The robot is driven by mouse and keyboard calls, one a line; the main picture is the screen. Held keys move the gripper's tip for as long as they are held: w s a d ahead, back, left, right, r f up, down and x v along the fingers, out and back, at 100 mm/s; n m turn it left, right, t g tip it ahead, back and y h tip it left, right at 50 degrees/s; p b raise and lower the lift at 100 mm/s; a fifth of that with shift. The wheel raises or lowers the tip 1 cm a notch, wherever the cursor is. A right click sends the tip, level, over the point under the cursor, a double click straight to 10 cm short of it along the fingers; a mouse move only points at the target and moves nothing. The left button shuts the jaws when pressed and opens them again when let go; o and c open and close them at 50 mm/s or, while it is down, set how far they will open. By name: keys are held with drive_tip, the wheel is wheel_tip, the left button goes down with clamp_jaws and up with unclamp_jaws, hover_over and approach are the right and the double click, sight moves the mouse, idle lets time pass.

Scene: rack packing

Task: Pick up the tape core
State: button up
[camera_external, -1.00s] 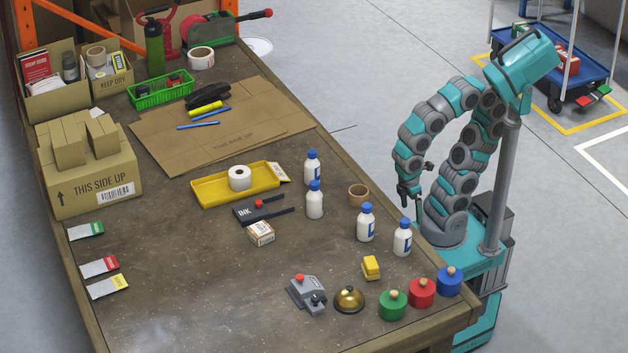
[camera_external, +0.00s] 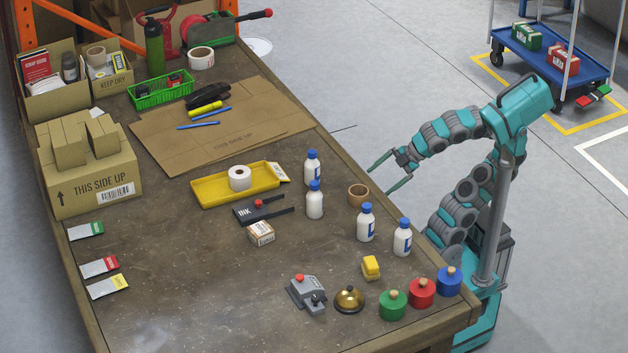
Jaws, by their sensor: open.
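My gripper (camera_external: 380,180) is open and empty. In the picture its fingers point down-left toward the ring, with the tips just up and to the right of it. They look apart from it, but their height above the bench is hard to judge. A similar brown ring (camera_external: 96,55) sits in the "KEEP DRY" box at the back left.
White bottles with blue caps (camera_external: 315,200) (camera_external: 366,223) stand on both sides of the ring. A yellow tray (camera_external: 215,192) holding a white roll (camera_external: 240,178) lies farther left. A flat cardboard sheet (camera_external: 225,125) covers the bench behind. The front left of the bench is mostly bare.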

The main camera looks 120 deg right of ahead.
drive_tip(key=w+r+t+h+p, duration=0.1)
drive_tip(key=w+r+t+p, duration=0.25)
drive_tip(key=r, duration=0.75)
drive_tip(key=m+t+y+b, duration=0.2)
drive_tip(key=m+y+b, duration=0.1)
drive_tip(key=m+y, duration=0.15)
approach(367, 189)
drive_tip(key=x, duration=0.5)
drive_tip(key=shift+w+d+f, duration=0.1)
drive_tip(key=shift+d+f, duration=0.1)
drive_tip(key=shift+f, duration=0.05)
drive_tip(key=shift+w+a+f, duration=0.1)
drive_tip(key=shift+w, duration=0.2)
drive_tip(key=shift+b+x, duration=0.3)
drive_tip(key=shift+x, duration=3.2)
drive_tip(key=c, duration=1.2)
drive_tip(key=shift+c, duration=0.2)
